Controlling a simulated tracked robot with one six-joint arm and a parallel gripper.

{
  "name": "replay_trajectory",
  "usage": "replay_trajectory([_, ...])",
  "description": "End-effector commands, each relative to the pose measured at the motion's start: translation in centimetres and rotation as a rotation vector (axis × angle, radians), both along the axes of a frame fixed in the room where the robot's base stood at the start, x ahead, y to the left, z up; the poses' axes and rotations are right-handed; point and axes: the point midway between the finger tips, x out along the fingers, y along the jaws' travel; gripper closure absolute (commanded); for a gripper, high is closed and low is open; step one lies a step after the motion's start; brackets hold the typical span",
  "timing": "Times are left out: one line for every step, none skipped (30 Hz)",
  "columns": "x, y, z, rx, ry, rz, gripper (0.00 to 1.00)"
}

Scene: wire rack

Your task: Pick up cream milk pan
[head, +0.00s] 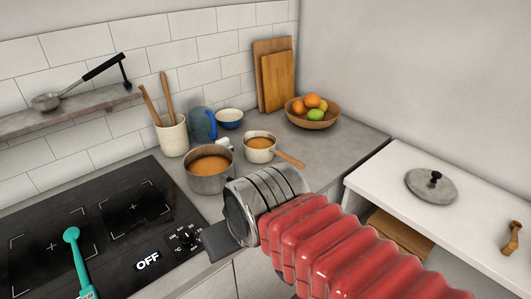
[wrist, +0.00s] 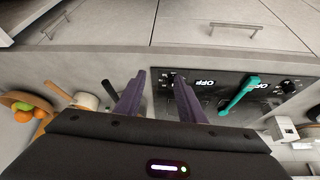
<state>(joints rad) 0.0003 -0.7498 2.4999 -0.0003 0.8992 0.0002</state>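The cream milk pan (head: 259,156) stands upright on the grey counter, with orange-brown contents and a wooden handle pointing to the lower right. It also shows in the wrist view (wrist: 86,100), left of my gripper's fingers and apart from them. My gripper (wrist: 159,75) is open, with nothing between its two purple fingers, which point toward the cooktop front. In the head view my arm and the dark gripper body (head: 218,241) are in front of the counter edge; the fingers cannot be made out there.
A grey metal pan (head: 208,183) stands close left of the cream pan. A utensil crock (head: 172,137), blue jug (head: 202,125), small bowl (head: 230,119) and fruit bowl (head: 312,118) stand behind. A teal utensil (head: 76,262) lies on the black cooktop (head: 118,238). Counter right of the pan is clear.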

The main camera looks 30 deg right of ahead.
Motion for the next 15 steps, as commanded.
replay_trajectory([0.2,-0.1,0.0,-0.002,-0.002,-0.003,0.6])
replay_trajectory([0.3,-0.2,0.0,-0.003,-0.004,-0.006,0.58])
replay_trajectory([0.7,-0.5,0.0,-0.006,-0.01,-0.012,0.55])
replay_trajectory([1.0,-0.7,0.0,-0.009,-0.016,-0.019,0.53])
replay_trajectory([1.4,-1.0,0.0,-0.012,-0.021,-0.026,0.51])
replay_trajectory([2.1,-1.6,0.0,-0.02,-0.034,-0.041,0.48])
replay_trajectory([2.7,-2.1,0.0,-0.026,-0.043,-0.053,0.46])
replay_trajectory([3.4,-2.6,0.0,-0.033,-0.054,-0.063,0.44])
replay_trajectory([4.3,-3.4,0.0,-0.043,-0.072,-0.08,0.41])
replay_trajectory([5.1,-4.0,0.0,-0.052,-0.086,-0.091,0.39])
replay_trajectory([6.0,-4.7,0.0,-0.06,-0.101,-0.105,0.37])
replay_trajectory([7.1,-5.6,0.0,-0.072,-0.123,-0.122,0.34])
replay_trajectory([8.0,-6.3,0.0,-0.081,-0.141,-0.133,0.32])
replay_trajectory([8.8,-7.1,-0.1,-0.09,-0.158,-0.145,0.3])
replay_trajectory([9.9,-8.0,-0.1,-0.101,-0.18,-0.159,0.27])
